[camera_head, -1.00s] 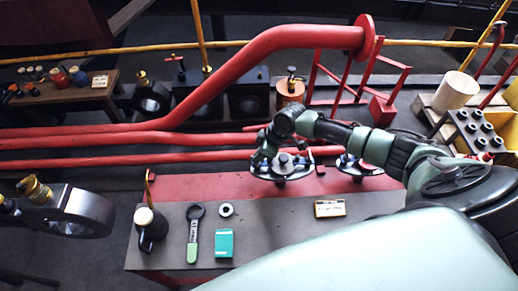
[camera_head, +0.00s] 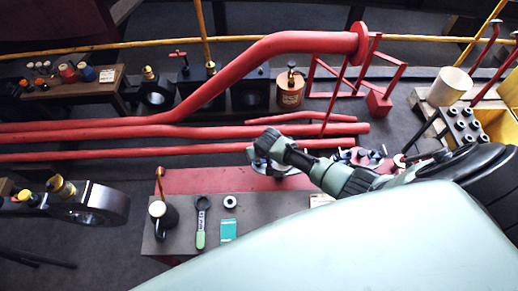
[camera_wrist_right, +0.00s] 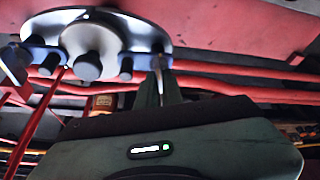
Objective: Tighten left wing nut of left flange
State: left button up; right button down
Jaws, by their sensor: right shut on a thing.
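The left flange (camera_head: 281,169) is a round metal disc on the red bench, partly hidden behind my right gripper. In the right wrist view the flange (camera_wrist_right: 135,28) fills the upper left, with a large central knob and several dark knobs around it. My right gripper (camera_wrist_right: 160,75) is shut at the flange's rim on a small upright part, apparently a wing nut (camera_wrist_right: 161,61); the fingers hide most of it. In the head view my right gripper (camera_head: 257,153) is at the flange's left side. My left gripper is not in view.
A second flange (camera_head: 362,158) stands to the right, partly behind my arm. Red pipes (camera_head: 150,131) run behind the bench.

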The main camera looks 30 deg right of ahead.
jog(key=shift+w+a+r+m+h+p, duration=0.1)
jog(key=shift+m+h+p, duration=0.15)
jog(key=shift+m, duration=0.6)
jog(key=shift+w+r+m+h+p, duration=0.15)
jog(key=shift+m+h, duration=0.2)
jog(key=shift+m, duration=0.5)
jog(key=shift+f, duration=0.1)
jog(key=c, duration=1.6)
grip_release()
jog(key=shift+s, duration=0.2)
jog(key=shift+o, duration=0.2)
jog(key=shift+s+a+r, duration=0.1)
jog(key=shift+s+r, duration=0.05)
jog(key=shift+r, duration=0.3)
jog(key=v, duration=0.6)
jog(key=shift+r+p, duration=0.35)
